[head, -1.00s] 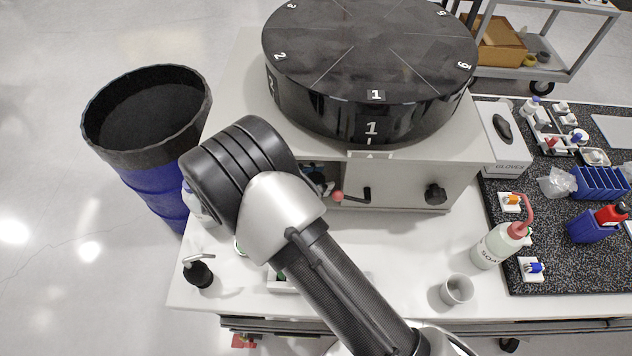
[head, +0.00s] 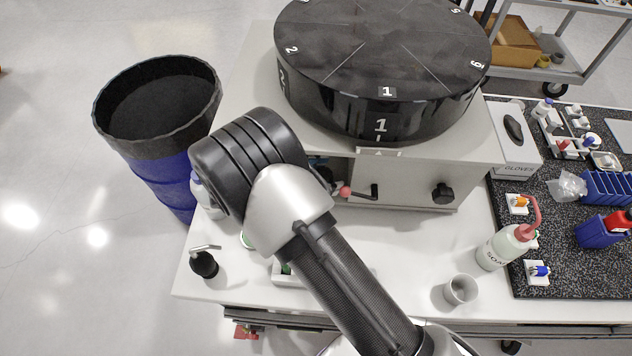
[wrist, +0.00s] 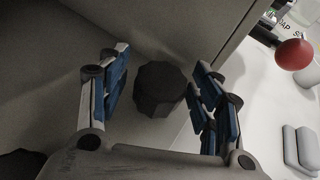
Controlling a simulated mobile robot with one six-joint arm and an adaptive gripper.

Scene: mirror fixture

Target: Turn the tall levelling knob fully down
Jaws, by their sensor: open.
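In the wrist view a dark ribbed knob (wrist: 160,90) stands on a grey surface. My gripper (wrist: 161,72) is open, with one blue-padded finger on each side of the knob. Gaps show between the knob and both fingers, and nothing is gripped. The frames do not show how tall this knob is. In the head view my arm hides the gripper and that knob. Another black knob (head: 443,193) is on the front panel of the grey fixture (head: 400,185), right of a crank with a red ball (head: 345,192).
A black numbered drum (head: 385,60) tops the fixture. A soap bottle (head: 503,248), a cup (head: 460,290) and a pump bottle (head: 204,264) stand on the white table. A blue bin (head: 165,175) is left.

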